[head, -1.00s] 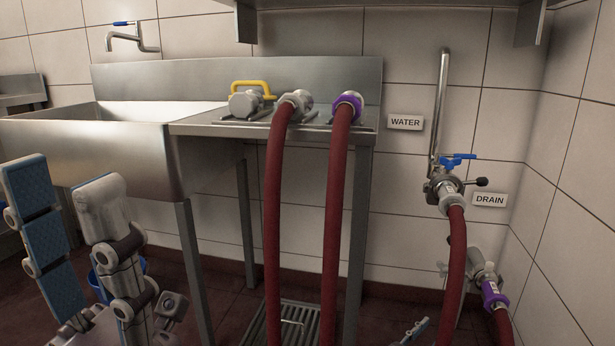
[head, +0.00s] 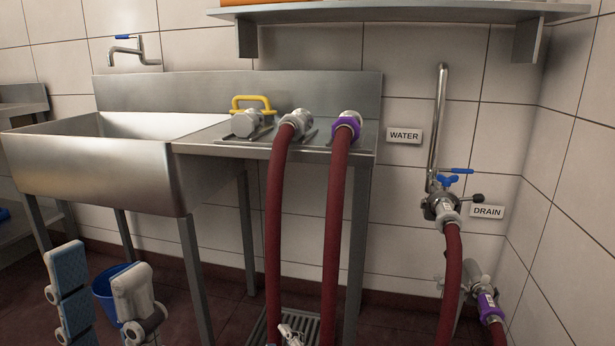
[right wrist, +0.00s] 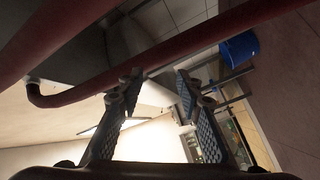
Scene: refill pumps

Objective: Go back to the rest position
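My left gripper (head: 98,275) is at the lower left of the head view, its two fingers well apart with nothing between them. One finger shows its blue ribbed pad. Only a small tip of my right gripper (head: 290,335) shows at the bottom edge of the head view, in front of the red hoses. In the right wrist view my right gripper (right wrist: 157,82) is open and empty, and a red hose (right wrist: 190,40) crosses beyond its fingertips. Both grippers are apart from the fittings.
A steel sink (head: 95,175) stands behind my left gripper, with a blue bucket (head: 104,290) below. Two red hoses hang from the counter (head: 225,149). A blue-handled valve (head: 440,205) and a purple-collared drain coupling (head: 487,305) are at right. A shelf (head: 400,14) overhangs.

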